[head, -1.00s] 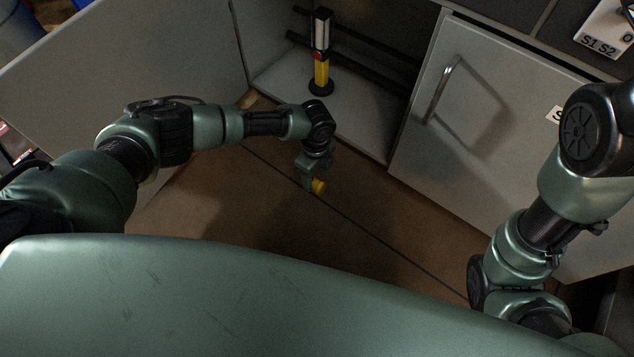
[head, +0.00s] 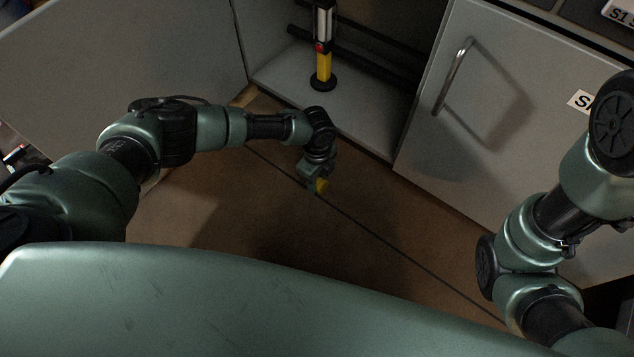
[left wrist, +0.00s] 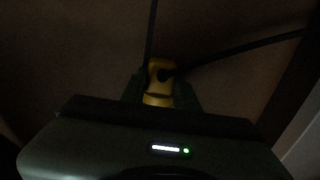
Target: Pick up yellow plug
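The yellow plug (head: 321,186) is at the tip of my left gripper (head: 314,186), low over the brown floor. In the dark left wrist view the yellow plug (left wrist: 158,84) sits between the two fingers of my left gripper (left wrist: 160,92). The fingers flank it closely on both sides, and the gripper looks shut on it. Dark thin lines run up and to the right from the plug; I cannot tell whether both are cable. The right arm is at the right edge of the head view, but its gripper is not in view.
A yellow-and-black post (head: 323,65) stands on the shelf of an open grey cabinet (head: 281,78). A grey door with a metal handle (head: 452,75) is at right. A pale panel (head: 120,60) stands at left.

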